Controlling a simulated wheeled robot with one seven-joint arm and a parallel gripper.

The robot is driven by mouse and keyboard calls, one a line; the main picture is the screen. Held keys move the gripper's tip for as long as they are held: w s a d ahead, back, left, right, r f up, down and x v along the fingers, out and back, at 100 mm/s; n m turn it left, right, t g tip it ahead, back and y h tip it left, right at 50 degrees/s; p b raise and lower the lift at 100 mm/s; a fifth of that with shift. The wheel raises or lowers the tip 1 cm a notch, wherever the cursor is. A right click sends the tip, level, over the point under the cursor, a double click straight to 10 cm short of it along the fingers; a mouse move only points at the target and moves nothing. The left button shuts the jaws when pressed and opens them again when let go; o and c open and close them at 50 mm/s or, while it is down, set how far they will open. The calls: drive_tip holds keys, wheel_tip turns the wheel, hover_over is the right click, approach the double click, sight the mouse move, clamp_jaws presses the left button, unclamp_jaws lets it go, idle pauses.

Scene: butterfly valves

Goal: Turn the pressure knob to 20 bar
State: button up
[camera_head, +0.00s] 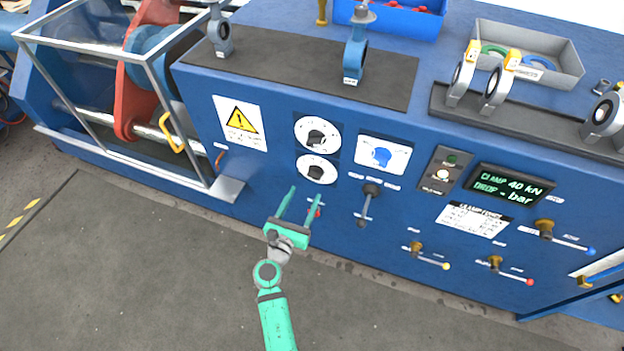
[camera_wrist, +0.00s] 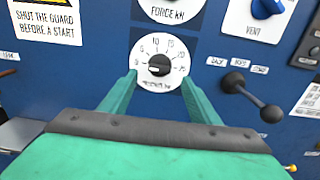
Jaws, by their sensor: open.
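The pressure knob (camera_head: 316,172) is a black knob on a round white dial, the lower of two dials on the blue panel. In the wrist view the knob (camera_wrist: 159,66) sits mid-dial, with 5, 10 and 15 readable around the top. A light mark shows toward the knob's left side; its exact setting is too small to tell. The label under it is not clearly legible. My green gripper (camera_head: 305,194) is open and empty, in front of and just below the dial. In the wrist view its fingertips (camera_wrist: 159,80) are on either side of the dial's lower half, apart from the knob.
The force dial (camera_head: 317,134) is directly above. A blue vent knob (camera_head: 381,155) and a black lever (camera_head: 369,199) are to the right. A display (camera_head: 508,186) reads "CLAMP 40 kN" and "DROP - bar". A warning sign (camera_head: 239,123) is left; floor in front is clear.

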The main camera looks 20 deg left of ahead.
sight(313, 178)
drive_tip(key=w, duration=0.8)
drive_tip(key=shift+d, duration=0.15)
drive_tip(key=shift+c, duration=0.7)
drive_tip(key=c, duration=0.9)
